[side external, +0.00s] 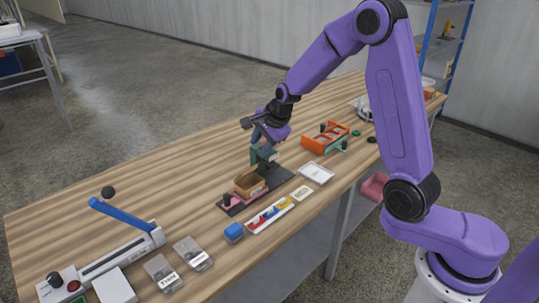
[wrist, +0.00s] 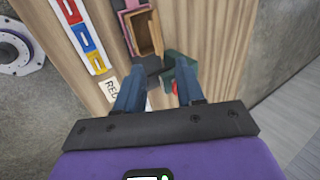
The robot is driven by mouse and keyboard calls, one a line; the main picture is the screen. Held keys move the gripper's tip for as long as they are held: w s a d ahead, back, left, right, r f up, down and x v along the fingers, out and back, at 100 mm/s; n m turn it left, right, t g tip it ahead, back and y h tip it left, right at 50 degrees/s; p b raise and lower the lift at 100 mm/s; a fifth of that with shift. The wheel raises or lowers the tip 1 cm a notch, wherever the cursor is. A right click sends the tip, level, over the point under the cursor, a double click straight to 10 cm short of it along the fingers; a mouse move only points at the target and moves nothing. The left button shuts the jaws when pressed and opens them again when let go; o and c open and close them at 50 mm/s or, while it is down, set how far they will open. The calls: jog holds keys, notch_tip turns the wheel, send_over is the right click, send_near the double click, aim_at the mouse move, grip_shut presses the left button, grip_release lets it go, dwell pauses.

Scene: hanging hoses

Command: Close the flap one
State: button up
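A small brown wooden box (side external: 249,186) sits on a dark base on the table, below and beside my gripper. In the wrist view the box (wrist: 135,40) shows an open side with a hollow inside. A light wooden panel (wrist: 157,33) stands along its right edge and looks like the flap, swung open. No label marks it as flap one. My gripper (side external: 262,138) is above the dark base, next to a green part (side external: 266,155). In the wrist view my gripper's fingers (wrist: 161,72) are apart, with nothing clearly held. The green part (wrist: 184,75) is close to the right fingertip, and contact is unclear.
An orange frame (side external: 325,138) stands farther back. A white tray (side external: 317,173), a strip of red, blue and yellow pieces (side external: 270,215) and a blue block (side external: 234,232) lie near the front edge. A blue lever (side external: 122,215) stands at the left. The back left tabletop is clear.

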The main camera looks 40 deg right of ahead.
aim_at(248, 170)
jog(key=x, duration=1.1)
jog(key=shift+w+f, duration=0.2)
jog(key=shift+f, duration=0.15)
jog(key=shift+w+f, duration=0.1)
jog(key=shift+w, duration=0.1)
jog(key=shift+w+a+g, duration=0.15)
jog(key=shift+w+g, duration=0.15)
jog(key=shift+g, duration=0.2)
jog(key=shift+r, duration=0.2)
jog(key=w+v, duration=0.1)
jog(key=v, duration=1.7)
jog(key=s+a+n+g+y, duration=0.1)
jog(key=s+a+n+g, duration=0.1)
jog(key=s+a+n, duration=0.7)
jog(key=shift+s+n+g, duration=0.3)
jog(key=shift+s+n, duration=1.8)
jog(key=shift+a, duration=0.1)
